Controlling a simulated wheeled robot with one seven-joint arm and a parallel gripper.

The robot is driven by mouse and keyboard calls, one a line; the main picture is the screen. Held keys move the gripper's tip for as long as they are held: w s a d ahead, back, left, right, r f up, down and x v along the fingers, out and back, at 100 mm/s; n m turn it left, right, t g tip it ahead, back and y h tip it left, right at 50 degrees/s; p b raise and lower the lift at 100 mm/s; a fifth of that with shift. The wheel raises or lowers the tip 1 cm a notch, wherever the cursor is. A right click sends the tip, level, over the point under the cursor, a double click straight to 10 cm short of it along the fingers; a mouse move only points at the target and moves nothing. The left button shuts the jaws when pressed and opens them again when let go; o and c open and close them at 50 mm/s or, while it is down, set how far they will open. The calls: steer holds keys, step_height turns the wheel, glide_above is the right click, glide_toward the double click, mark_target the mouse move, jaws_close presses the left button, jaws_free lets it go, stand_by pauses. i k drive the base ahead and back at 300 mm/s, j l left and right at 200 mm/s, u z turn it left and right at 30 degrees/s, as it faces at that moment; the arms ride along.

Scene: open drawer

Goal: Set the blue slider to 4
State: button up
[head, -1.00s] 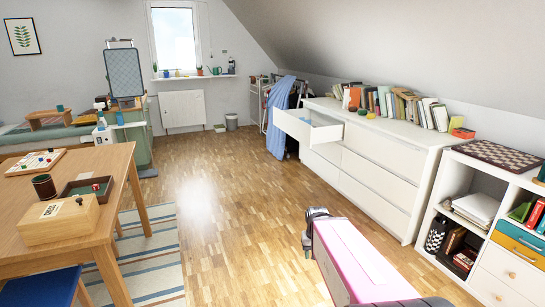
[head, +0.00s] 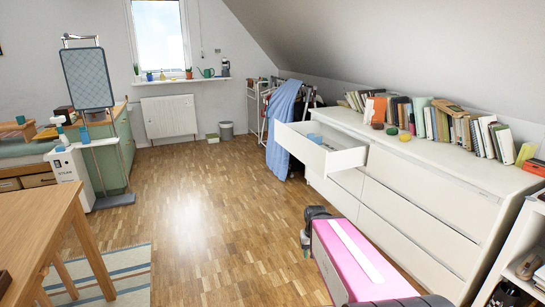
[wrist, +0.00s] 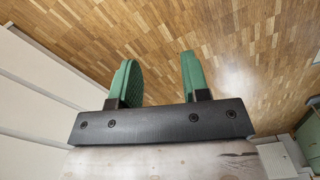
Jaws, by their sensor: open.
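I cannot make out a slider or its scale for certain. Two small blue parts show at the left of the head view. One blue part (head: 84,134) is by the white crossbar of a stand with a grey-blue panel (head: 87,77). The other blue part (head: 63,140) is on top of a white box-like unit (head: 69,172). They are too small to read. My gripper (wrist: 160,78) shows in the wrist view with its two green fingers apart and only wood floor between them. It touches nothing there.
A wooden table (head: 40,225) stands at the near left. A long white dresser (head: 420,205) with an open top drawer (head: 338,160) runs along the right. A blue cloth (head: 283,130) hangs beyond it. The wood floor (head: 205,205) between is clear.

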mark_target(318, 140)
steer(key=i+l, duration=0.1)
steer(key=i, duration=1.75)
steer(key=j+u, duration=0.05)
steer(key=j, duration=0.05)
